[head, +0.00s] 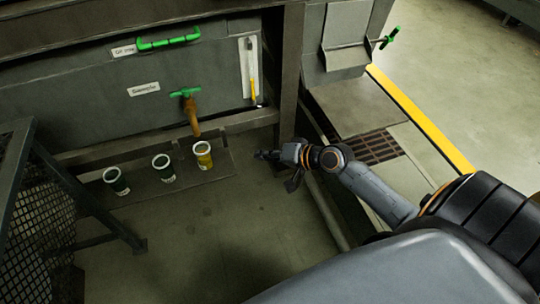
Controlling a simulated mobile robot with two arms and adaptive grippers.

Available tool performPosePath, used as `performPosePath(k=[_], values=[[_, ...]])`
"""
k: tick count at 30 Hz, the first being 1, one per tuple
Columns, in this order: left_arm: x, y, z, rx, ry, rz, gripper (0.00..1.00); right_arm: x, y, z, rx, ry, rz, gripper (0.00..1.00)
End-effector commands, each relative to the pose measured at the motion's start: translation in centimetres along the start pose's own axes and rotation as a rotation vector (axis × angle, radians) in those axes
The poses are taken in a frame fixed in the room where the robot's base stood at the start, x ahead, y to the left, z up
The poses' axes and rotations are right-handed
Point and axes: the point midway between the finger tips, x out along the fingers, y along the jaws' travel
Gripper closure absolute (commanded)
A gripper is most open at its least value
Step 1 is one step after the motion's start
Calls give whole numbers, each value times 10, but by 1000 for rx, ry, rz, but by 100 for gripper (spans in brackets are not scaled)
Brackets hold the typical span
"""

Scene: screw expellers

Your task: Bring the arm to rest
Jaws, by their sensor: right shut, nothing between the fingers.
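My right arm comes in from the lower right of the head view and reaches toward the middle. Its gripper (268,155) is shut and holds nothing. My left gripper is not in view.
Above is a grey machine panel (70,90) with a green handle (168,42) and a green-handled tap (187,93). A mesh guard (45,205) stands left. Floor is clear below.

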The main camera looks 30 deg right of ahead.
Motion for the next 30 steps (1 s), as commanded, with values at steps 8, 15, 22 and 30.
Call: performPosePath(k=[8, 15, 22, 30], values=[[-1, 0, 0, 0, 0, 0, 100, 0, 2, 3, -9, -5, 8, 100], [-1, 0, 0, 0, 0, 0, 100, 0, 2, 3, -8, -5, 7, 100], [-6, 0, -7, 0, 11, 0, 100, 1, 0, 13, -32, -21, 14, 100], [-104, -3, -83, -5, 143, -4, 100, -16, -10, 122, -411, -204, 159, 100]])
